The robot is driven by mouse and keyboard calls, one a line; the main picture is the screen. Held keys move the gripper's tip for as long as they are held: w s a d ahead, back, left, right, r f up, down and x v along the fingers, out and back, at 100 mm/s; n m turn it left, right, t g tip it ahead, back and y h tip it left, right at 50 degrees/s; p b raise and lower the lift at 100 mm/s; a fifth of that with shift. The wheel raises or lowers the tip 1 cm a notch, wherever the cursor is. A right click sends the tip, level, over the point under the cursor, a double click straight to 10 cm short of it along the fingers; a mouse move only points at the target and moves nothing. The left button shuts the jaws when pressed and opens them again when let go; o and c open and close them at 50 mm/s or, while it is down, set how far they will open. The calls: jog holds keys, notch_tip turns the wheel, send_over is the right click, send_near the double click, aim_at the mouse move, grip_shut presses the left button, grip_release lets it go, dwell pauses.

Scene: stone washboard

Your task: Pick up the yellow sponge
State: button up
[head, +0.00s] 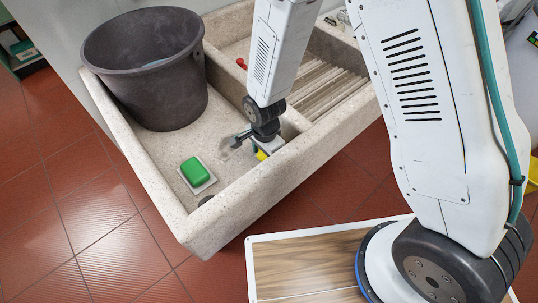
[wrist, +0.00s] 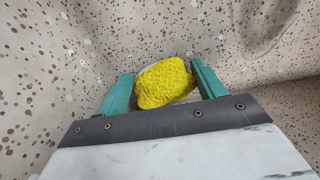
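The yellow sponge (wrist: 165,83) is a rough-surfaced, rounded lump between the two teal fingers of my gripper (wrist: 163,88) in the wrist view. It fills nearly all the gap between them. I cannot tell whether both fingers press on it or only stand beside it. In the head view my gripper (head: 268,145) reaches down into the stone basin, close to its front wall. Only a small yellow bit of the sponge (head: 261,155) shows there below the gripper. The rest is hidden by my arm and the wall.
A green block (head: 195,171) on a pale dish sits left of my gripper in the stone basin (head: 150,185). A large dark bucket (head: 150,80) stands at the basin's back left. The ribbed washboard (head: 325,90) lies to the right, beyond a stone divider.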

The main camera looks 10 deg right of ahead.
jog(key=c, duration=0.4)
jog(key=shift+r, duration=0.1)
jog(key=shift+c, duration=0.2)
notch_tip(320, 180, up, 18)
dwell(0.4)
